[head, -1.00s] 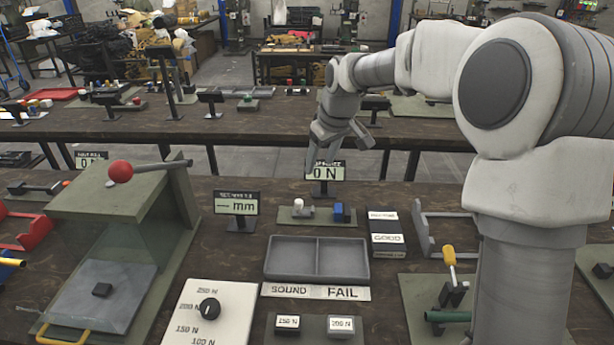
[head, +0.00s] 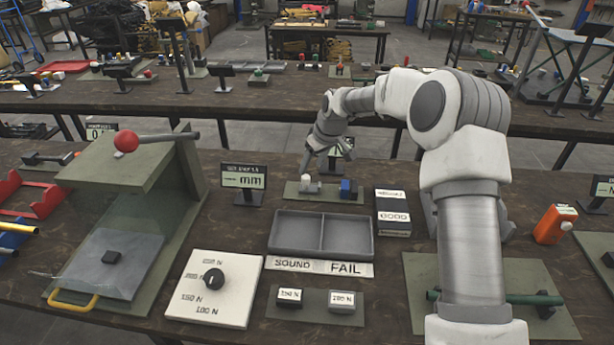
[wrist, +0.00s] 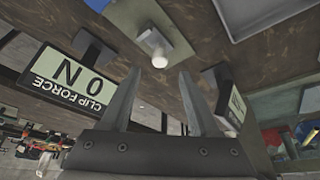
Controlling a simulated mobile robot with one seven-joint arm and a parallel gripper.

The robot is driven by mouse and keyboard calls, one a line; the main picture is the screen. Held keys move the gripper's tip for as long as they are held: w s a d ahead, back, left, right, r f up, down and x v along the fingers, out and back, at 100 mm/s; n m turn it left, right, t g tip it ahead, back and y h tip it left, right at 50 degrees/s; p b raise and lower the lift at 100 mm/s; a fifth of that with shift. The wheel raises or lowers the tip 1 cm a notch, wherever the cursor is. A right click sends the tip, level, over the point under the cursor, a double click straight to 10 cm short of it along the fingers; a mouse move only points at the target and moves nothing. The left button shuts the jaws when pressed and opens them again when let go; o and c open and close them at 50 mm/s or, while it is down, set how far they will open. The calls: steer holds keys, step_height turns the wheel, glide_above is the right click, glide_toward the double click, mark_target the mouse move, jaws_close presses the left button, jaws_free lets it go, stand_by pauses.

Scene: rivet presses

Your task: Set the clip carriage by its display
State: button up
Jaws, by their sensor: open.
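The clip carriage fixture is a small green plate (head: 328,198) bearing a white knob (head: 310,186) and a blue block (head: 348,189). A display marked CLIP FORCE (wrist: 62,82) reads 0 N in the wrist view; my arm partly hides it in the head view. A second display (head: 243,178) shows dashes and mm. My gripper (head: 319,165) is just above the plate, near the white knob. In the wrist view my fingers (wrist: 160,75) are apart and empty, with the knob (wrist: 156,46) ahead of the gap between them. I cannot tell whether they touch it.
A grey two-part tray (head: 320,253) with SOUND and FAIL labels lies in front. A dial panel (head: 212,305), a guarded press with a red-ball lever (head: 126,141) and a GOOD-labelled box (head: 393,218) stand around. An orange device (head: 555,223) is at right.

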mark_target(307, 177)
steer(key=x, duration=0.6)
steer(key=shift+w+a+f, duration=0.1)
steer(key=shift+w+f, duration=0.05)
steer(key=shift+f, duration=0.1)
jaws_close()
stand_by(1.2)
